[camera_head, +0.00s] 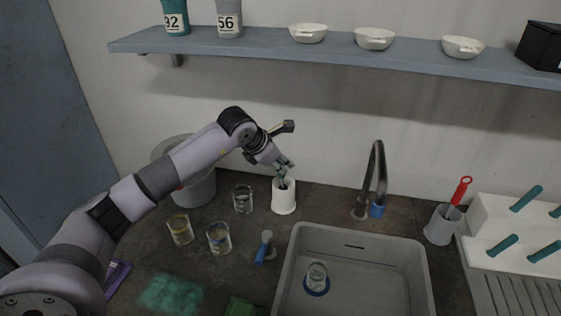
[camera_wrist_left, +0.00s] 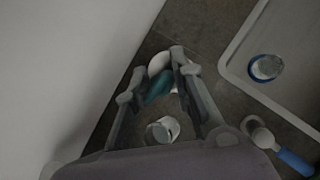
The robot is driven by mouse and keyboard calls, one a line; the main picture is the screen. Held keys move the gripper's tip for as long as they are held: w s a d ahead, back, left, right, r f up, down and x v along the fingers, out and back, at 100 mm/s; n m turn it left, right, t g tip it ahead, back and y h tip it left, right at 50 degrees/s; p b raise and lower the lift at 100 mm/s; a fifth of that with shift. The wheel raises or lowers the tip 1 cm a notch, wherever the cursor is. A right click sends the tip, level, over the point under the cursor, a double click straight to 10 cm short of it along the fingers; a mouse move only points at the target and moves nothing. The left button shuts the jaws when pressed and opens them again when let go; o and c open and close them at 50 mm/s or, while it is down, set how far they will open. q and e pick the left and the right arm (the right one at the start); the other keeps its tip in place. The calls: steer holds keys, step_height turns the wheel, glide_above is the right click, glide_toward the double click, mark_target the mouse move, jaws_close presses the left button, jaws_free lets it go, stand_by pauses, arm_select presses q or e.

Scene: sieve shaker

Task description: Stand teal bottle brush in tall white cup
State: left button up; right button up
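The tall white cup (camera_head: 284,200) stands upright on the counter left of the sink; its white rim (camera_wrist_left: 158,63) shows partly in the left wrist view. The teal bottle brush (camera_head: 281,174) is upright, its lower end inside the cup's mouth. In the left wrist view its teal part (camera_wrist_left: 157,88) lies between my fingers. My left gripper (camera_head: 285,165) is just above the cup, around the brush. Its fingertips (camera_wrist_left: 157,74) are apart, with a visible gap beside the brush, so it looks open. The fingers hide part of the brush and cup. My right gripper is not in view.
Glass beakers (camera_head: 219,238) stand left of the cup, and a blue-handled tool (camera_head: 265,247) is in front. A grey sink (camera_head: 297,262) with a tap (camera_head: 378,172) lies to the right. A grey bucket (camera_head: 199,190) stands behind my arm. A shelf (camera_head: 270,48) runs above.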

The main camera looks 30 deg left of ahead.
arm_select(q)
steer(key=o, duration=0.4)
steer(key=shift+c, duration=0.2)
steer(key=v, duration=1.2)
steer(key=shift+s+f, duration=0.1)
stand_by(0.5)
